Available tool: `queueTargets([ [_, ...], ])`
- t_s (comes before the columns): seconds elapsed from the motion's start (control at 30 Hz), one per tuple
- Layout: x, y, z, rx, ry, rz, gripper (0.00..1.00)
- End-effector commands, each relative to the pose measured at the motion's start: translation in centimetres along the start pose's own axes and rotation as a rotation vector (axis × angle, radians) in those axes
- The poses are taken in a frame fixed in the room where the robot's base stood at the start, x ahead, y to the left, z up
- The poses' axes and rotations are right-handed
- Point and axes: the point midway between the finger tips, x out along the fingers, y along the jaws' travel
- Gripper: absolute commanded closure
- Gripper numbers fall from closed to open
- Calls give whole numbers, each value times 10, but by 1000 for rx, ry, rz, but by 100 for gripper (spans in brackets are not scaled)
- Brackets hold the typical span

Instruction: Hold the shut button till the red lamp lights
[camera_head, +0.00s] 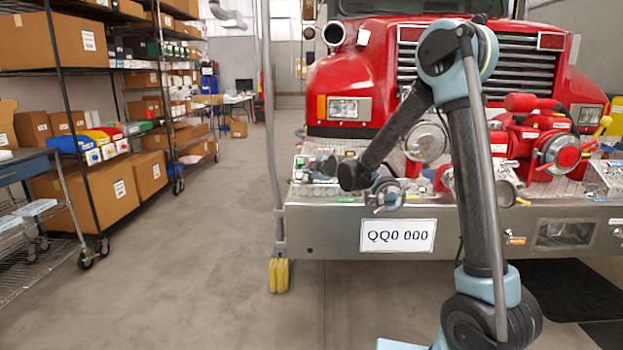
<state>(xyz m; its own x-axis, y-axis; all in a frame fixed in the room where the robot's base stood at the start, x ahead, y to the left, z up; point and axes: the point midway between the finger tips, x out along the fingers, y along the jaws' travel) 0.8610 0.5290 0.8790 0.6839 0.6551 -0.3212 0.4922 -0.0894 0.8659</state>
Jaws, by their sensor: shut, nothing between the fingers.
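A small control panel (304,176) sits on the left part of the truck's silver front bumper. It carries small light and coloured parts, too small to tell apart. I cannot make out the shut button or the red lamp, nor whether any lamp is lit. My gripper (318,167) is at this panel, pointing left, with its fingers shut and nothing held. It hides part of the panel. Whether the fingertips touch a button cannot be told.
The red truck (345,75) with its bumper (330,232) fills the right side. Pump fittings (545,140) and a round gauge-like part (426,142) stand on the bumper. Shelves with boxes (80,185) line the left. The floor (185,270) between is clear.

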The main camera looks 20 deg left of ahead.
Motion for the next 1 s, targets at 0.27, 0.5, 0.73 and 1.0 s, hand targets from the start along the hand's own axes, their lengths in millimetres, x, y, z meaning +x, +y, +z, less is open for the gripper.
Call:
queueTargets([
  [0.27,0,0,0,0,0,0,100],
  [0.5,2,-2,1,0,0,0,100],
  [0.73,3,-3,2,-1,0,0,100],
  [1.0,5,-4,4,-1,0,0,100],
])
